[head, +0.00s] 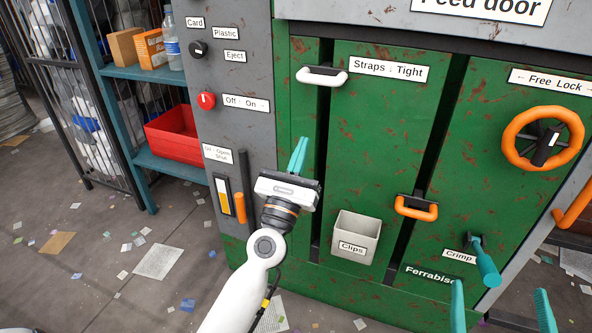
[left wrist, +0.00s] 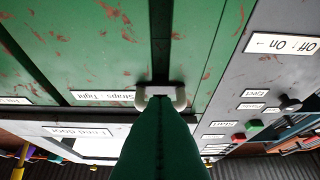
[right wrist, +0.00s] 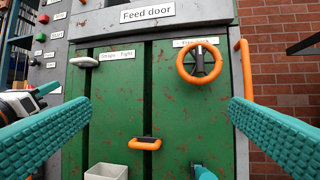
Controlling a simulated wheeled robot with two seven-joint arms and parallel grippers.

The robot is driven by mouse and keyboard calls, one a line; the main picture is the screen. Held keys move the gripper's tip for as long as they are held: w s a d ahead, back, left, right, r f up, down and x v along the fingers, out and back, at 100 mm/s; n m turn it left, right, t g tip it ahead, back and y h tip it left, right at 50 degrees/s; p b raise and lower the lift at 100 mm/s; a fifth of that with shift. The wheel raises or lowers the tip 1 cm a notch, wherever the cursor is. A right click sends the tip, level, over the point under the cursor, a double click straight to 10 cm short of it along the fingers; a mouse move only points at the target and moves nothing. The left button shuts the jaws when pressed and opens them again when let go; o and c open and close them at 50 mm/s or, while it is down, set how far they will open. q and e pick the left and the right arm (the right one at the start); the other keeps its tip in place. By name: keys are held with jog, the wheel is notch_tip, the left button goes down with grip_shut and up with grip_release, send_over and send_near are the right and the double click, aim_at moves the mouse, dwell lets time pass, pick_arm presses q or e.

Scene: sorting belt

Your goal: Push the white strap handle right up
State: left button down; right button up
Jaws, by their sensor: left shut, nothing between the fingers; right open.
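The white strap handle (head: 322,79) sits near the upper part of the left dark slot in the green front, beside the "Straps: Tight" label (head: 388,68). It also shows in the right wrist view (right wrist: 84,62). My left gripper (head: 298,153) is shut and empty, its teal fingers pointing up, below the handle and apart from it in the head view. In the left wrist view, which is upside down, its fingers (left wrist: 160,105) overlap the middle of the handle (left wrist: 181,98); contact cannot be told. My right gripper (right wrist: 160,105) is open and empty, low at the right.
An orange handle (head: 416,208) sits lower in the right slot. An orange wheel (head: 510,140) and a teal crimp lever (head: 487,264) are at the right. A pale clips bin (head: 356,237) hangs low. A red knob (head: 206,100) is on the grey panel.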

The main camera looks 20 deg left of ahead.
pick_arm(q)
jog(key=shift+v, duration=1.35)
pick_arm(e)
jog(key=shift+s+r+t+y, duration=0.25)
jog(key=shift+s+r+t, duration=0.1)
jog(key=shift+r+t, duration=0.3)
jog(key=shift+s+r+t+y, duration=0.25)
jog(key=shift+s+r+t, duration=0.15)
jog(key=shift+r, duration=0.45)
pick_arm(q)
jog(key=shift+h, duration=0.3)
